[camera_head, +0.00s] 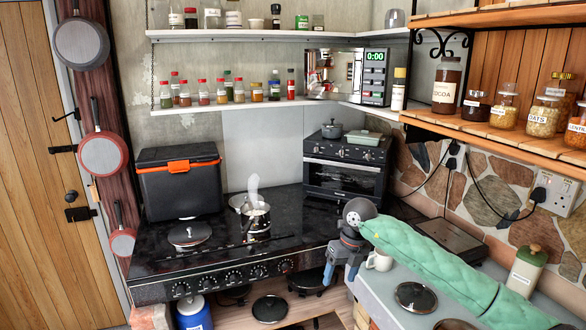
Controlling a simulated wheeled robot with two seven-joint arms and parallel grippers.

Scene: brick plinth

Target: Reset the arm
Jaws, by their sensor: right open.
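My right arm (430,257), in a green padded sleeve, reaches in from the lower right. My right gripper (341,276) is open and hangs over the right front edge of the black stove, pointing down. I see nothing between its fingers. A white mug (380,261) stands on the grey counter just right of the gripper, partly hidden by my arm. My left gripper and left arm are not in view.
The black stove (215,268) carries a steaming metal pot (256,222), a dark lid (189,235) and a black box with an orange handle (178,183). A small oven (342,178) stands behind. Shelves of jars hang above. A lidded jar (526,271) stands at the right.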

